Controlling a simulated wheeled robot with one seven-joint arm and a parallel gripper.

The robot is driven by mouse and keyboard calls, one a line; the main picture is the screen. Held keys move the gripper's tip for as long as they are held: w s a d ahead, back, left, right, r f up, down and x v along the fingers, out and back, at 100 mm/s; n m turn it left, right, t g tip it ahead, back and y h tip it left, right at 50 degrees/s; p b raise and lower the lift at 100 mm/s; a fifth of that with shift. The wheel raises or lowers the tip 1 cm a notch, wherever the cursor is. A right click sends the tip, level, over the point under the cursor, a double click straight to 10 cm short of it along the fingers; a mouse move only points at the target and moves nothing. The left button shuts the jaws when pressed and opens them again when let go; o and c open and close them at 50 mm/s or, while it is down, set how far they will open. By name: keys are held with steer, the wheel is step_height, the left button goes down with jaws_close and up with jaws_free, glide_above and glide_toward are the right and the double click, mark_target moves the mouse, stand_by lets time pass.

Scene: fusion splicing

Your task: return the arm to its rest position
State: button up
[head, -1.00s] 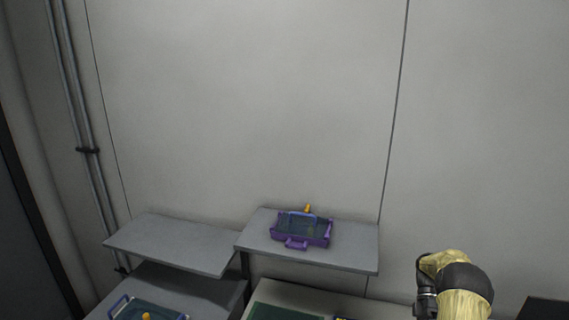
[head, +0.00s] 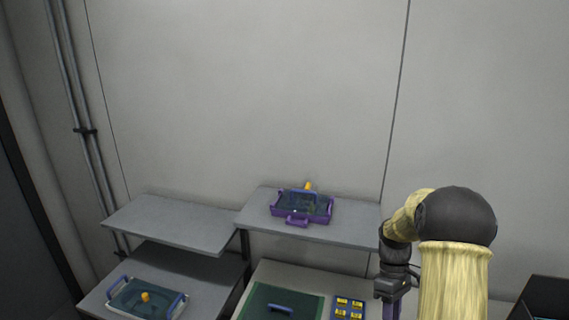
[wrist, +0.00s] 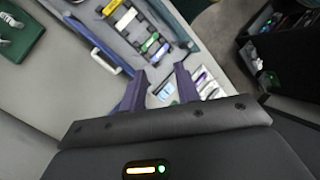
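My arm (head: 455,245) stands upright at the right of the head view, bent at a dark joint. My gripper (wrist: 159,82) shows in the wrist view with its two purple fingers apart and nothing between them. It points down over a pale surface and appears clear of it. In the head view, only the upper part of the purple fingers shows at the bottom edge; the tips are cut off.
A purple tray (head: 290,218) sits on a raised grey shelf (head: 350,228). A lower left surface holds a blue-handled tray (head: 165,309). A green mat (head: 255,306) and a blue panel (head: 347,316) lie on the bench. Small packets (wrist: 205,84) lie near the fingers.

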steer(key=s+a+m+t+b, duration=0.5)
steer(key=s+a+m+t, duration=0.3)
steer(key=s+a, duration=0.2)
steer(key=shift+s+a+r+m, duration=0.2)
steer(key=shift+s+a+m, duration=0.2)
steer(key=shift+s, duration=0.35)
